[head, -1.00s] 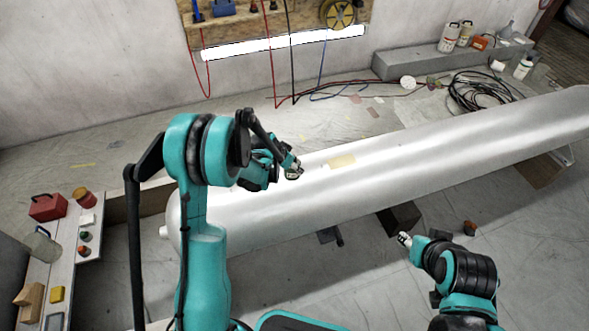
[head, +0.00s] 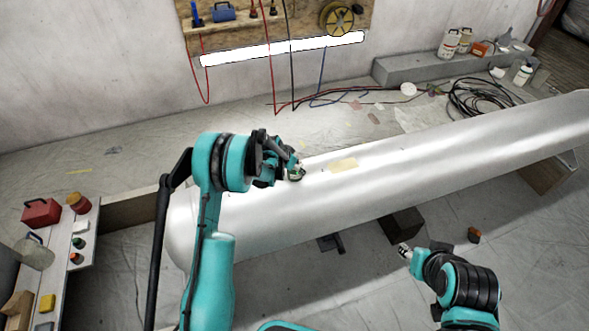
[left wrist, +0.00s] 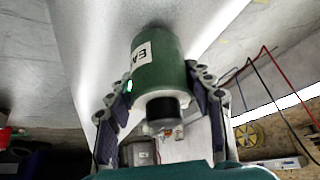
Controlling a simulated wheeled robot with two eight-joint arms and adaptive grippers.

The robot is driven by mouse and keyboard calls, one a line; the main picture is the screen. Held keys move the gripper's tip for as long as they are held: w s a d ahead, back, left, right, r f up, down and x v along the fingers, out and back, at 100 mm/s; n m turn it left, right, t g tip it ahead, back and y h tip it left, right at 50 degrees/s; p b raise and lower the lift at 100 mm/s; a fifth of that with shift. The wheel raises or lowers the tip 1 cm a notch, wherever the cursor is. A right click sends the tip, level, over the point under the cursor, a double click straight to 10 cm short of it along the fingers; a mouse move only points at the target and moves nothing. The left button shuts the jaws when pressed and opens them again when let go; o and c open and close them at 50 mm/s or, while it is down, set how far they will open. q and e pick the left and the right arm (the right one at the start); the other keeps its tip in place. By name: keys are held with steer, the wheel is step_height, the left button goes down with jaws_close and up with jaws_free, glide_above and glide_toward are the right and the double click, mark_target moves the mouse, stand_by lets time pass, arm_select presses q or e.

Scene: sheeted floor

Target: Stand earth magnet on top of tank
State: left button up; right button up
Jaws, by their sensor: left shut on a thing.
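The tank (head: 400,175) is a long, silvery-white cylinder lying across the floor in the head view; its pale surface also fills the upper middle of the left wrist view (left wrist: 95,30). The earth magnet (left wrist: 155,62) is a green cylinder with a white label reading "EA" and a dark knob at its near end. My left gripper (left wrist: 160,92) is shut on it, a finger on each side. In the head view my left gripper (head: 294,172) is over the tank's upper side; I cannot tell whether the magnet touches it. My right gripper (head: 404,250) is in front of the tank, its fingers too small to read.
A bench (head: 62,262) at the left holds a red box (head: 41,213) and several small items. A patch of tape (head: 343,165) lies on the tank near my left gripper.

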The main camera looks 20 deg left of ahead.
arm_select(q)
steer(key=shift+f, duration=0.15)
steer(key=o, duration=1.4)
